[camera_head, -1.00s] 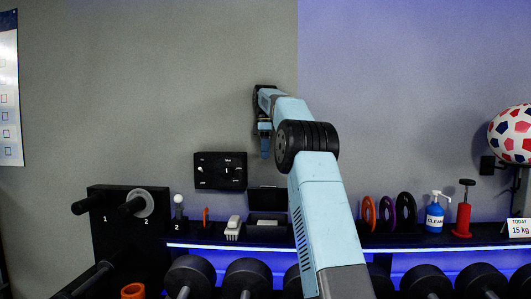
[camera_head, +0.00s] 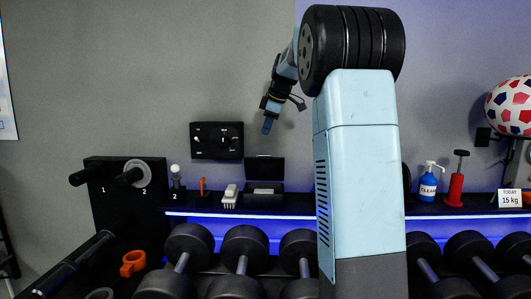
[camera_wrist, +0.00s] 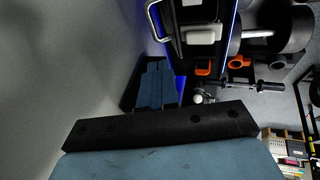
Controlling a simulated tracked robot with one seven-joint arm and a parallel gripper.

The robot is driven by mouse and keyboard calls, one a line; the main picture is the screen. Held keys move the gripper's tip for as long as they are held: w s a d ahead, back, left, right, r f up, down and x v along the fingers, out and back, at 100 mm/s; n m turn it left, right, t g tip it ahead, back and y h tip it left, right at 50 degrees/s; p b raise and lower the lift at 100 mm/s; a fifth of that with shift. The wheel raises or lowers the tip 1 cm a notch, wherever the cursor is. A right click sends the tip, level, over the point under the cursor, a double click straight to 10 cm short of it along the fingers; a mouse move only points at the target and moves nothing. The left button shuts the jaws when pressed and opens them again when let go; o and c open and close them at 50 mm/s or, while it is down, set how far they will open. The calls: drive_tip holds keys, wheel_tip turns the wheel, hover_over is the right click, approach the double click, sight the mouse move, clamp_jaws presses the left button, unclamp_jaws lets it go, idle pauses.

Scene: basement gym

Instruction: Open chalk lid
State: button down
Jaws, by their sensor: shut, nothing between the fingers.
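The chalk box is the small black box (camera_head: 277,188) on the shelf, with a pale block (camera_head: 264,191) inside. Its black lid (camera_head: 264,168) stands upright at the back, against the wall side. My gripper (camera_head: 267,128) points down in the air above the lid, shut and empty, with a visible gap between them in the head view. In the wrist view its blue fingers (camera_wrist: 155,88) lie together.
A black switch panel (camera_head: 216,141) hangs on the wall left of my gripper. Dumbbells (camera_head: 243,250) sit below the shelf. My arm hides the shelf to the right.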

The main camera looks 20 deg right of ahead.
sight(265, 160)
drive_tip(key=s+d+f+m+t, duration=0.1)
drive_tip(key=s+t, duration=0.1)
drive_tip(key=s, duration=0.2)
drive_tip(key=x, duration=1)
drive_tip(key=shift+d+f, duration=0.15)
drive_tip(key=shift+d, duration=0.05)
